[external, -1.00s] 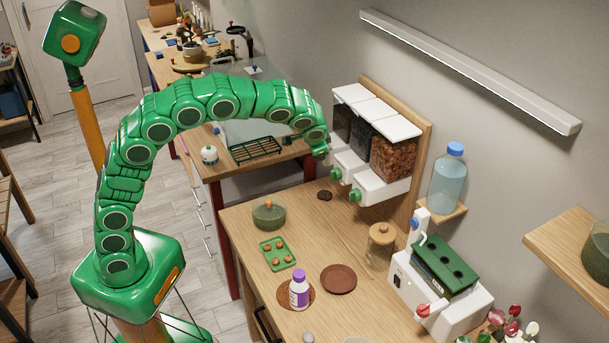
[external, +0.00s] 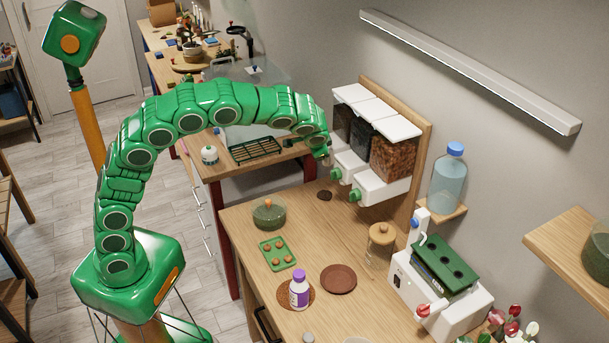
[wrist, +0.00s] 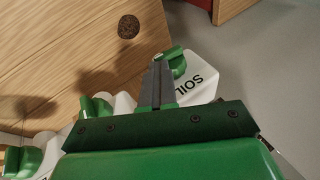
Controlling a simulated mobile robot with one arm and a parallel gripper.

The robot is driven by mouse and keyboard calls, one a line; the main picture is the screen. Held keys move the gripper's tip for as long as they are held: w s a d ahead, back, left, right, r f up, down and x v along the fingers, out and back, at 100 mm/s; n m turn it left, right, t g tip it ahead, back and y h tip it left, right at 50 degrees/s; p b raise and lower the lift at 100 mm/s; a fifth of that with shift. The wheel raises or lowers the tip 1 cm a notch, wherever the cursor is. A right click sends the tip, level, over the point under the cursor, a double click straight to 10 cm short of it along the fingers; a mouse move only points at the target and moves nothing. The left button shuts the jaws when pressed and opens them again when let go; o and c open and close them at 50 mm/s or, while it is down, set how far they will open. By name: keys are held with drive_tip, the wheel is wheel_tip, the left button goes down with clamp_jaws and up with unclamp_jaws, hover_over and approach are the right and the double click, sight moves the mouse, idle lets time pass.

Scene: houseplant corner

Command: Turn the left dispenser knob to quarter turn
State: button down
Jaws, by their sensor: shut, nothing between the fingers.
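The dispenser unit on the wall has three white-lidded bins; the left bin (external: 342,122) holds dark contents. In the wrist view the left dispenser knob (wrist: 174,60) is green and sits on a white housing marked SOIL (wrist: 198,86). My gripper (external: 328,160) is at the left dispenser in the external view and hides its knob there. In the wrist view my gripper (wrist: 160,66) is shut and empty, its fingertips right beside the left knob; I cannot tell whether they touch. The knob's exact turn is unclear.
The middle knob (external: 336,174) and right knob (external: 354,195) are green and close by. Below is the wooden counter with a dark round patch (external: 324,195), a green bowl (external: 269,214) and a green tray (external: 278,254). A glass jar (external: 381,245) stands farther right.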

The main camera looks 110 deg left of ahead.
drive_tip(key=d+r, duration=0.4)
drive_tip(key=r, duration=0.9)
drive_tip(key=s+a+r+n+t+h, duration=0.2)
drive_tip(key=s+a+t+h, duration=0.3)
drive_tip(key=s+a, duration=0.15)
drive_tip(key=x, duration=0.4)
drive_tip(key=d+x, duration=0.1)
drive_tip(key=x, duration=0.7)
drive_tip(key=shift+w+d+f, duration=0.15)
drive_tip(key=shift+w+f, duration=0.1)
drive_tip(key=shift+w+d+f, duration=0.15)
drive_tip(key=shift+f, duration=0.25)
drive_tip(key=shift+w+d+f, duration=0.1)
drive_tip(key=shift+w+f, duration=0.05)
drive_tip(key=shift+f, duration=0.2)
